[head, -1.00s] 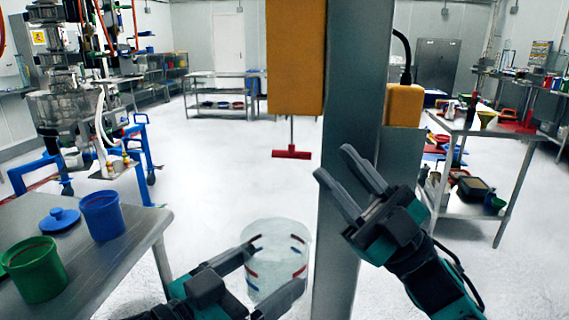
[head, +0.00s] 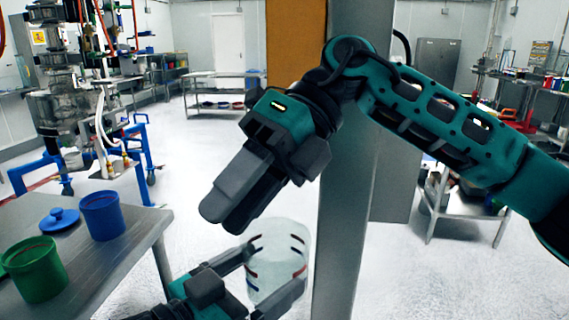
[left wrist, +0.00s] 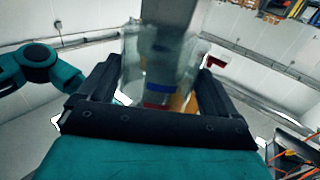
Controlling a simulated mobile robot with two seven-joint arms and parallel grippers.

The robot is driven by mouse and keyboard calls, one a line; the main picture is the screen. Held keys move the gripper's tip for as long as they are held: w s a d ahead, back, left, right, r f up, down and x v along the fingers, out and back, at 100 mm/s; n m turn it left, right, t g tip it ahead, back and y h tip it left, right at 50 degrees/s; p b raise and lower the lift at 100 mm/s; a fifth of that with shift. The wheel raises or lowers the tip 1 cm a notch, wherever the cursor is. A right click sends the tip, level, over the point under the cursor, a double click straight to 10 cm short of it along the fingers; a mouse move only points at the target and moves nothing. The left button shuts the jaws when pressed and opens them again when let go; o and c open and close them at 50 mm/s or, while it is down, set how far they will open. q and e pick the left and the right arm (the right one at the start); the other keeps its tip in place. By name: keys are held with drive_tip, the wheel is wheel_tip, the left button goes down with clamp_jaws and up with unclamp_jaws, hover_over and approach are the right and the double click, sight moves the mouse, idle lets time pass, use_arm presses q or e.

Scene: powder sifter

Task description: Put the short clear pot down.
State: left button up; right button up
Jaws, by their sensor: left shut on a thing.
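The short clear pot (head: 281,242) is a see-through cylinder with red and blue marks. My left gripper (head: 276,266) is shut on it, one finger on each side, and holds it up off the floor beside the grey post. In the left wrist view the pot (left wrist: 158,58) sits between the two fingers, blurred at its edges. My right gripper (head: 222,219) is above and left of the pot, with its fingers pointing down to the left. Its fingers overlap from this side, so its opening is unclear; I see nothing in it.
A steel table (head: 118,258) at the left carries a blue container (head: 102,216), a blue lid (head: 59,219) and a green container (head: 36,270). A grey post (head: 346,235) stands just right of the pot. A shelf cart (head: 462,212) stands at the right. The table's middle is bare.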

drive_tip(key=w+f+n+t+h, duration=0.1)
drive_tip(key=w+f+t+h, duration=0.1)
drive_tip(key=w+t+h, duration=0.15)
drive_tip(key=r+t+h, duration=0.1)
drive_tip(key=t+h, duration=0.2)
drive_tip(key=h, duration=0.1)
hover_over(284, 238)
drive_tip(key=shift+r+n, duration=0.2)
drive_tip(key=shift+n, duration=0.2)
drive_tip(key=shift+w+f, duration=0.15)
drive_tip(key=shift+f, duration=0.05)
wheel_tip(284, 238, down, 12)
drive_tip(key=shift+r, duration=0.25)
clamp_jaws()
